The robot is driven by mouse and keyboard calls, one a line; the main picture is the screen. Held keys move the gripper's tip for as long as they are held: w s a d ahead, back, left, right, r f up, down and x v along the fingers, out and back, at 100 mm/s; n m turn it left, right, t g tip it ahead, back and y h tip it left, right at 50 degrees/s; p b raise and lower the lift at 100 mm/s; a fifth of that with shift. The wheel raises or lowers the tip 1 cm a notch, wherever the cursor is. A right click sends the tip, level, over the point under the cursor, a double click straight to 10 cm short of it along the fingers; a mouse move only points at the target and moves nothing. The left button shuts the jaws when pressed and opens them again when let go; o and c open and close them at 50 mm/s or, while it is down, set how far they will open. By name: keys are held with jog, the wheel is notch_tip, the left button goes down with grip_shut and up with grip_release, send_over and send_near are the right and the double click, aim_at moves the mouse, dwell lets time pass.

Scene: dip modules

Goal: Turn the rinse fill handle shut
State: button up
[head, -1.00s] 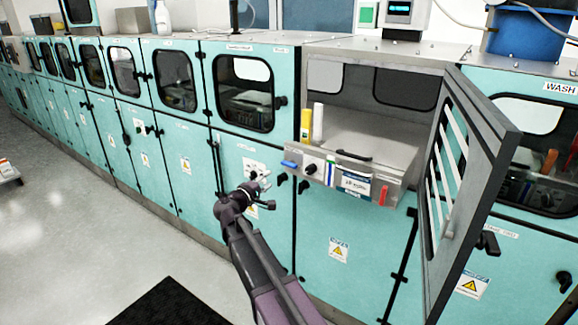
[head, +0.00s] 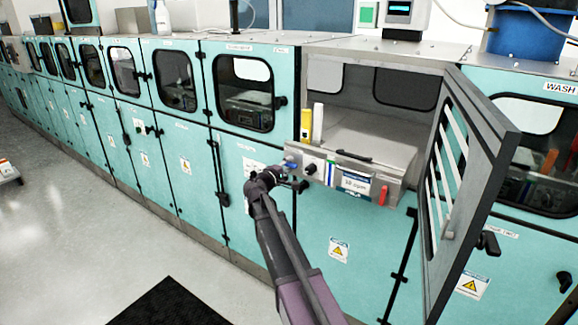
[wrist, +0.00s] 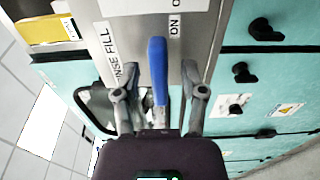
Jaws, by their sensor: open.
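The rinse fill handle is a blue lever (wrist: 157,65) in the wrist view, beside a white label reading "RINSE FILL" (wrist: 112,55). An "ON" label (wrist: 176,20) is on its other side. My gripper (wrist: 160,95) is open, with one finger on each side of the blue lever. A gap shows between each finger and the lever. In the head view my gripper (head: 292,178) is at the left end of the metal control panel (head: 375,193). Only a small part of the blue handle (head: 290,163) shows there.
An open door (head: 500,150) swings out on the right.

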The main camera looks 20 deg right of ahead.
jog(key=shift+w+d, duration=0.15)
jog(key=shift+d, duration=0.1)
grip_shut()
